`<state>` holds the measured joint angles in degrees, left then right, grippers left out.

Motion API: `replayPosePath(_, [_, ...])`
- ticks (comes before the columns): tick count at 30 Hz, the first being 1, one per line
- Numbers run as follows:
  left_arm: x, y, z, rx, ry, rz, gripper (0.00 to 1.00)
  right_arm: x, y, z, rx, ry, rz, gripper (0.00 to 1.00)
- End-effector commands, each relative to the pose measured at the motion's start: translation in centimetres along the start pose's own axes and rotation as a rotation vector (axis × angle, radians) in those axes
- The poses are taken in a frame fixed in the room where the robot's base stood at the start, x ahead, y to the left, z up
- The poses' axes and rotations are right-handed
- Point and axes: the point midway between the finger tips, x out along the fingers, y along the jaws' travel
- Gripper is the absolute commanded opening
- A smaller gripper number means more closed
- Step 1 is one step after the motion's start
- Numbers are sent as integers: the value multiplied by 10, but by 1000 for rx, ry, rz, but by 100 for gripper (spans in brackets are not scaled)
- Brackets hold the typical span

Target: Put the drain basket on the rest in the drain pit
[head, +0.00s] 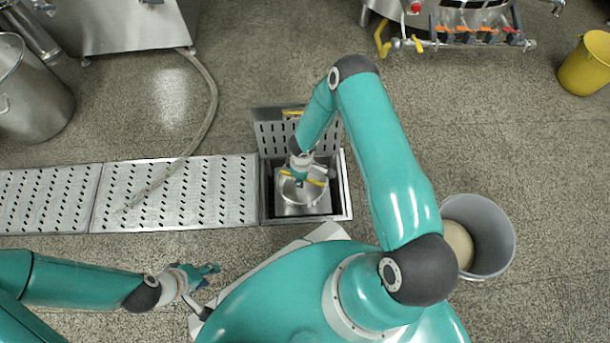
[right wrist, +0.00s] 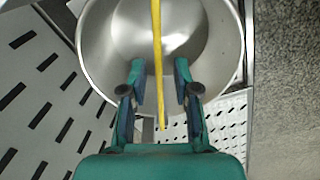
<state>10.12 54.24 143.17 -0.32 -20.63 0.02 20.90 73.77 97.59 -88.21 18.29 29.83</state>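The drain basket (head: 305,196) is a steel bowl with a yellow bar handle (head: 316,180). In the head view it is within the outline of the square drain pit (head: 343,190); its exact height and the rest below are hidden. In the right wrist view the basket (right wrist: 98,45) is directly ahead, and its yellow handle (right wrist: 157,60) passes between the fingers of my right gripper (right wrist: 159,80). Those fingers are open, with a gap on each side of the handle. My left gripper (head: 212,269) is empty above the floor at lower left; its finger opening is unclear.
A perforated cover (head: 275,138) with a yellow grip stands raised behind the pit. Slotted drain grating (head: 180,198) runs left, with a hose (head: 208,110) across it. A grey bucket (head: 500,235) stands right, a yellow bucket (head: 588,68) at far right. Floor between is clear.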

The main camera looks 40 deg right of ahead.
Motion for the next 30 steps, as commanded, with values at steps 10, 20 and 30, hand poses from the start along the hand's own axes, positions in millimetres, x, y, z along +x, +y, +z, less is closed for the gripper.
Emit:
replayPosePath(10, [-4,1,0,0,0,0,40,-4,0,0,0,0,0,31])
replayPosePath(20, [-27,10,0,0,0,0,40,-59,1,0,1,1,2,31])
replayPosePath(30, [-47,17,0,0,0,0,40,-114,1,0,1,1,1,31])
